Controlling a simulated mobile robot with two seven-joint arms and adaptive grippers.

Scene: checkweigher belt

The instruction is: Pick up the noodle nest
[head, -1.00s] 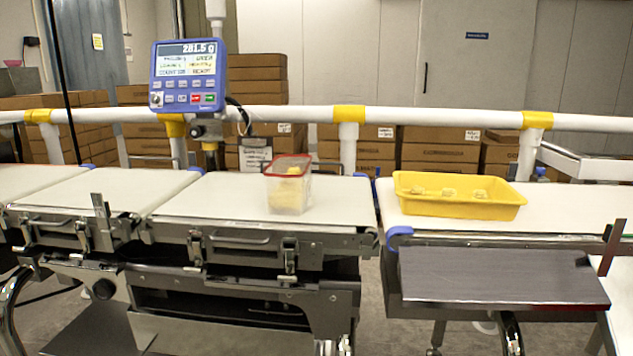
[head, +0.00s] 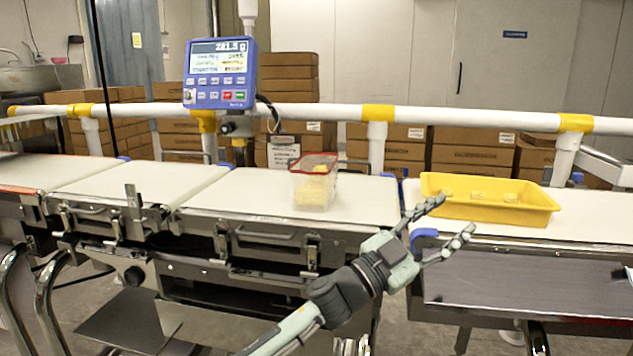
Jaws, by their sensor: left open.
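More yellow pieces show inside a clear container (head: 315,182) with a red rim on the middle belt. I cannot tell which nest is meant. My left gripper (head: 455,217) is open and empty, with its fingers pointing right, in front of the tray's left end in the picture. My right gripper is not in view.
A blue weighing display (head: 221,75) reading about 281.5 g stands behind the belts. A white guard rail (head: 460,118) with yellow clamps runs behind. A dark metal shelf (head: 520,295) sits before the right belt. Free white belt (head: 240,190) lies left of the clear container.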

